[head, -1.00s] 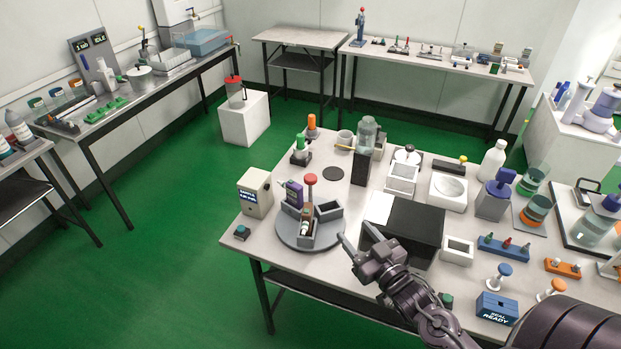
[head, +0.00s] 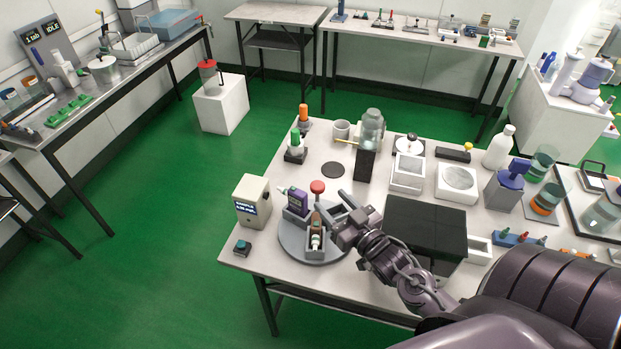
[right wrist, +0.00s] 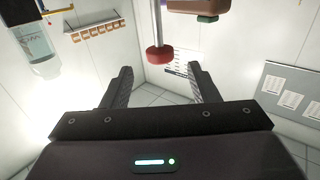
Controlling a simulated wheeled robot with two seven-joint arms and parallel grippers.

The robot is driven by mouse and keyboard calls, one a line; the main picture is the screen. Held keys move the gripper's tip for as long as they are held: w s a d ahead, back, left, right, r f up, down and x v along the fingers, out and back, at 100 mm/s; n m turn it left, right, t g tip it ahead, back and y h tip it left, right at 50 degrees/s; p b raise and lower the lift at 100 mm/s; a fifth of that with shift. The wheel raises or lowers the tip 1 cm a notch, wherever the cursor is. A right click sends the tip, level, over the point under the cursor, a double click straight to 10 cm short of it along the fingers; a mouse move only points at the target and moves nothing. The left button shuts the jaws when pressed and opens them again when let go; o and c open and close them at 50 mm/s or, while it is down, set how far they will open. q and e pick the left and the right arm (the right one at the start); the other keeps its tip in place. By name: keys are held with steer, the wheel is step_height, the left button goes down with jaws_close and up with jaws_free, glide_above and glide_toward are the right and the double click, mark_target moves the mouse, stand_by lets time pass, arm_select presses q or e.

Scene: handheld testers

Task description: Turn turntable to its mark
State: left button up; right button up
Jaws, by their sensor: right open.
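The turntable (head: 293,243) is a round grey disc at the table's front left corner. It bears open grey compartments and a central post with a red knob (head: 317,186). A purple item (head: 297,203) stands in its left compartment and a small bottle-like item (head: 315,241) lies in the front one. My right gripper (head: 333,203) is open at the turntable's right side and hides its right compartment. In the right wrist view the red knob (right wrist: 159,54) shows beyond and between the spread fingers (right wrist: 160,75), apparently untouched. I cannot make out the mark. My left gripper is not in view.
A cream box with a display (head: 251,201) stands left of the turntable, with a small teal-topped button (head: 243,246) in front. A black box (head: 425,225) is right of my gripper. A green-topped stand (head: 295,147) and a dark disc (head: 333,170) are behind.

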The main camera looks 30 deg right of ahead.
mark_target(322, 191)
steer(key=shift+w+r, duration=0.15)
steer(key=shift+w, duration=0.25)
steer(key=shift+w+r+p, duration=0.15)
steer(key=shift+w+p, duration=0.35)
steer(key=shift+w, duration=0.6)
steer(key=w, duration=0.3)
steer(key=shift+w+a+f+p, duration=0.1)
steer(key=shift+w+f+p, duration=0.1)
steer(key=shift+w+p, duration=0.1)
steer(key=shift+w, duration=0.2)
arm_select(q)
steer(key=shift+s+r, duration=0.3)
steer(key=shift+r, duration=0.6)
arm_select(e)
steer(key=shift+c, duration=0.2)
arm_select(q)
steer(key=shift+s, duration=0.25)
arm_select(e)
jaws_close()
